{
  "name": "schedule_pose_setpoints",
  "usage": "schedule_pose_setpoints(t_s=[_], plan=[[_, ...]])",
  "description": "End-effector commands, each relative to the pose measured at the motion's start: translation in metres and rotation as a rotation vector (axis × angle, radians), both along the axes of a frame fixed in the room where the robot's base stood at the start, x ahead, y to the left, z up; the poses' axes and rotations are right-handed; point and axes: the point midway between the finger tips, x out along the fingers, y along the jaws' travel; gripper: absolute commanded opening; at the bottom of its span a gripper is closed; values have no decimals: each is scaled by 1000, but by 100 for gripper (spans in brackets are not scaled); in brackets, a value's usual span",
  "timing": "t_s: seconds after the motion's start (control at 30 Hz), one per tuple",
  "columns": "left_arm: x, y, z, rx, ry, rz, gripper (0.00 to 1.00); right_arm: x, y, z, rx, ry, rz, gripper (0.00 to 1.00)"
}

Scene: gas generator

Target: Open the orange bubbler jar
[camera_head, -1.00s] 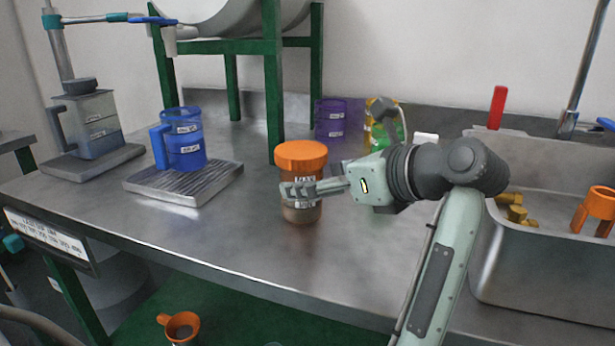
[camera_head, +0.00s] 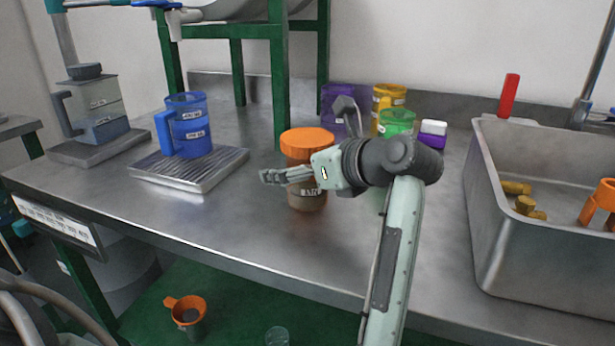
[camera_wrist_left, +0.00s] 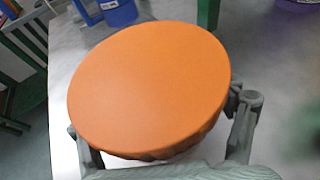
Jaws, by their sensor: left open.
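The orange bubbler jar (camera_head: 307,203) stands upright on the steel table, with a wide orange lid (camera_head: 307,141) on top and a brownish lower body. My left gripper (camera_head: 270,177) is at the jar, just below lid height, its fingers reaching left across the jar's front and hiding its middle. In the left wrist view the orange lid (camera_wrist_left: 150,85) fills the centre. The open left gripper (camera_wrist_left: 168,130) has one finger near each side of the lid; contact cannot be told. My right gripper is not in view.
A blue jug (camera_head: 188,127) stands on a ribbed metal tray (camera_head: 205,173) to the left. Green (camera_head: 396,122), yellow (camera_head: 390,97) and purple containers (camera_head: 334,100) stand behind my arm. A steel bin (camera_head: 497,235) with yellow pieces is at right. The table front is clear.

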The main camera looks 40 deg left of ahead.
Motion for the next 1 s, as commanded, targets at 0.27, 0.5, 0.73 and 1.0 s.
schedule_pose_setpoints(t_s=[0.27, 0.5, 0.73, 1.0], plan=[[0, 0, 0, 0, 0, 0, 53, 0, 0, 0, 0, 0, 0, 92], [0, 0, 0, 0, 0, 0, 23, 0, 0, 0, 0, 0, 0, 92], [0, 0, 1, 2, -1, 0, 18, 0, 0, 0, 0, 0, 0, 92], [0, 0, 36, 2, -8, 1, 17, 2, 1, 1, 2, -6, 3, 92]])
